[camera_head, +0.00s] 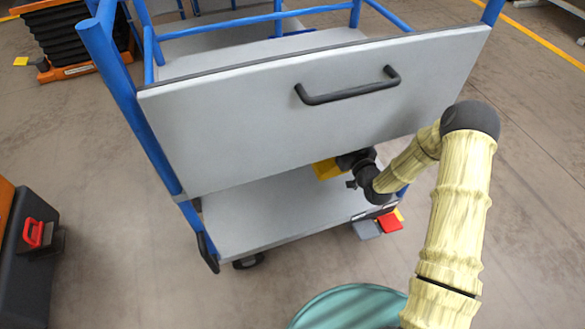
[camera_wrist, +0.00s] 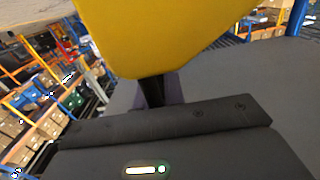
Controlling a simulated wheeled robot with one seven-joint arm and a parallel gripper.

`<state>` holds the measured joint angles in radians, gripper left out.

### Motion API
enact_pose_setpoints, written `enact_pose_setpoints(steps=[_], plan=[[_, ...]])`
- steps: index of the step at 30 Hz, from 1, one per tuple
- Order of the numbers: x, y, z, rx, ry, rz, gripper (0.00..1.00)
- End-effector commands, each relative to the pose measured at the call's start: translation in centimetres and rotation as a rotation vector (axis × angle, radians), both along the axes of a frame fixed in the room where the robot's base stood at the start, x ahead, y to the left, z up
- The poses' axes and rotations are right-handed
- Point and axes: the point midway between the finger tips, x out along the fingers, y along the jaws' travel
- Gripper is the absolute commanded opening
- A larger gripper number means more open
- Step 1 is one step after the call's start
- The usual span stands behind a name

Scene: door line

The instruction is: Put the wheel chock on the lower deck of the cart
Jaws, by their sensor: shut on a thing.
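The yellow wheel chock (camera_head: 327,170) is held at my gripper (camera_head: 354,163), below the lower edge of the cart's grey front panel (camera_head: 230,120). It is over the right part of the grey lower deck (camera_head: 260,215). The panel hides part of the chock, and I cannot tell whether it touches the deck. In the wrist view, the chock (camera_wrist: 170,35) fills the top middle, with my dark gripper (camera_wrist: 152,90) shut on it from below. The fingertips are mostly hidden.
The panel has a black handle (camera_head: 348,87), and blue posts (camera_head: 125,90) frame the cart. Red, grey and yellow pieces (camera_head: 389,222) lie by the deck's right corner. A teal round object (camera_head: 345,306) stands in front. A dark case (camera_head: 28,255) is at left. The deck's left part is clear.

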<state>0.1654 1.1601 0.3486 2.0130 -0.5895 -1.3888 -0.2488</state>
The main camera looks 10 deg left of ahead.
Motion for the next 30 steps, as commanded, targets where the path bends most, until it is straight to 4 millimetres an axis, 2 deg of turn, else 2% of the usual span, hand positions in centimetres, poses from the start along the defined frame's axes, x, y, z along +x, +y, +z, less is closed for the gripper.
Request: enact_pose_setpoints(steps=[5, 12, 24, 26, 30], plan=[[0.0, 0.0, -0.7, 0.002, -0.001, 0.000, 0.00], [0.1, 0.0, -4.5, 0.001, -0.002, 0.000, 0.00], [0.1, -0.3, -5.1, 0.001, -0.002, -0.003, 0.00], [0.1, -0.3, -5.6, 0.002, -0.001, -0.004, 0.00], [0.1, -0.3, -7.9, 0.002, -0.001, -0.004, 0.00]])
